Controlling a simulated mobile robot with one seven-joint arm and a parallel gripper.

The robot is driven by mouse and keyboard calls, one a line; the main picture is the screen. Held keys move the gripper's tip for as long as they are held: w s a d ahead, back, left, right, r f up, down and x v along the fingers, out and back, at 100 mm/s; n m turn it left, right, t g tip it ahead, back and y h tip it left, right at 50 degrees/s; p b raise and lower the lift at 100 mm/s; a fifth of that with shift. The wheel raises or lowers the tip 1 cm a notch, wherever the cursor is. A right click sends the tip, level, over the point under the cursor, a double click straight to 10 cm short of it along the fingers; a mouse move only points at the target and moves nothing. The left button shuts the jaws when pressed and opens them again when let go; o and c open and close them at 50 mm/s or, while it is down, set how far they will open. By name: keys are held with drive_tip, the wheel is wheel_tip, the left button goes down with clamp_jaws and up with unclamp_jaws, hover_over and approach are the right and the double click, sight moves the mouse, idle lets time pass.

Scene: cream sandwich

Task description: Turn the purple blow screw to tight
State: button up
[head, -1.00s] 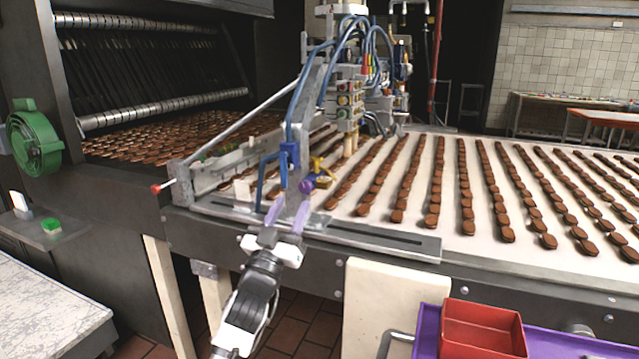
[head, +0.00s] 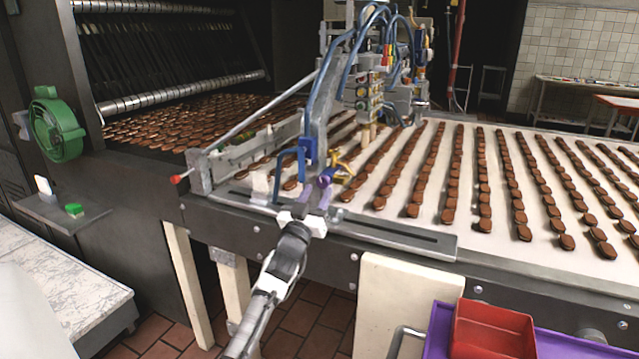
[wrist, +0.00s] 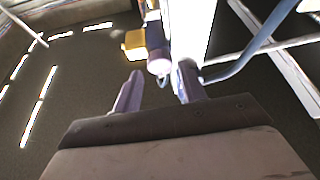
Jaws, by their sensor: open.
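The purple blow screw (head: 324,181) is a small purple knob low on the upright metal bracket, beside a yellow brass fitting (head: 341,167). My gripper (head: 316,194) is open, with its two lilac fingers reaching up at the bracket's foot, the right one close to the screw. In the wrist view the screw (wrist: 160,66) shows as a pale rounded end with a purple tint, between the fingertips or just past them. My gripper (wrist: 160,82) is empty there. Whether a finger touches the screw cannot be told.
The grey bracket (head: 316,125) with a blue clamp (head: 308,150) stands right at the fingers. A white conveyor with rows of brown biscuits (head: 484,190) runs to the right. A red bin (head: 490,330) sits at the lower right.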

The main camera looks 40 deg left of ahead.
sight(324, 181)
drive_tip(key=shift+x, duration=1.3)
drive_tip(key=shift+c, duration=0.2)
drive_tip(key=c, duration=0.7)
drive_tip(key=shift+o, duration=0.2)
drive_tip(key=shift+a+f+m+h+b, duration=0.15)
drive_tip(key=shift+m+h+b, duration=0.25)
drive_tip(key=shift+m+b, duration=0.55)
drive_tip(key=shift+m+t+h+b, duration=0.35)
drive_tip(key=shift+m+h, duration=0.35)
drive_tip(key=shift+m, duration=0.65)
drive_tip(key=o, duration=0.7)
